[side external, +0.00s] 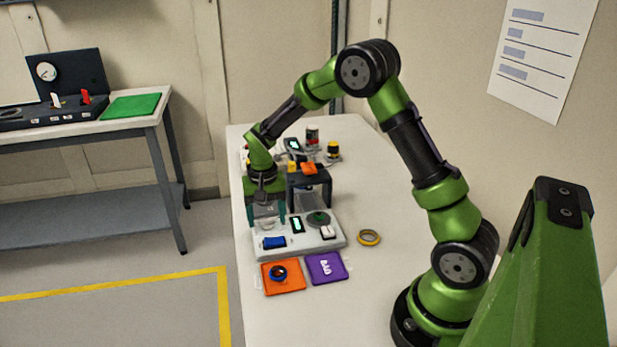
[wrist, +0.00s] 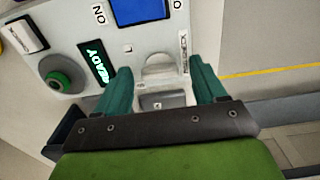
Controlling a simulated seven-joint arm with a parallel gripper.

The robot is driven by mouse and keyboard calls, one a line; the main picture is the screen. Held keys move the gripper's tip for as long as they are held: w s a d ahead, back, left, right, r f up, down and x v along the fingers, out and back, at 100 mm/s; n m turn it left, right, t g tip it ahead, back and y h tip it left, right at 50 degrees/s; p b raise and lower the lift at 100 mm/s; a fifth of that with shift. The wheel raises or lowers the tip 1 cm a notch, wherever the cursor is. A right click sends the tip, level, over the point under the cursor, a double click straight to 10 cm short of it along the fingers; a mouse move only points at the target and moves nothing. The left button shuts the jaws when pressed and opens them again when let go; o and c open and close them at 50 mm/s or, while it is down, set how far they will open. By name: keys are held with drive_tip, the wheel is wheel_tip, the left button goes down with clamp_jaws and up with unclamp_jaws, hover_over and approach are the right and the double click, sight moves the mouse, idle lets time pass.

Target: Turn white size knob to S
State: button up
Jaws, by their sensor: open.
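The white size knob appears to be the pale rounded part (wrist: 158,66) on the light grey panel (wrist: 142,38) in the wrist view. It lies between and just beyond my green fingertips; its pointer and the letter S cannot be made out. My gripper (wrist: 161,72) is open, with one finger on each side of this part and nothing clearly held. In the side view my gripper (side external: 267,215) points down over the left part of the device (side external: 318,240). I cannot tell whether the fingers touch the knob.
The panel also bears a blue rocker switch (wrist: 140,10), a READY display (wrist: 97,61), a green-centred dial (wrist: 57,80) and a white switch (wrist: 24,36). A dark stand (side external: 320,184) is behind the device.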

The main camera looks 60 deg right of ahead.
drive_tip(key=c, duration=1.1)
drive_tip(key=shift+o, duration=0.2)
drive_tip(key=shift+n, duration=0.3)
drive_tip(key=n, duration=0.3)
drive_tip(key=shift+r+n, duration=0.1)
drive_tip(key=shift+n, duration=2)
drive_tip(key=o, duration=1.1)
drive_tip(key=shift+c, duration=0.2)
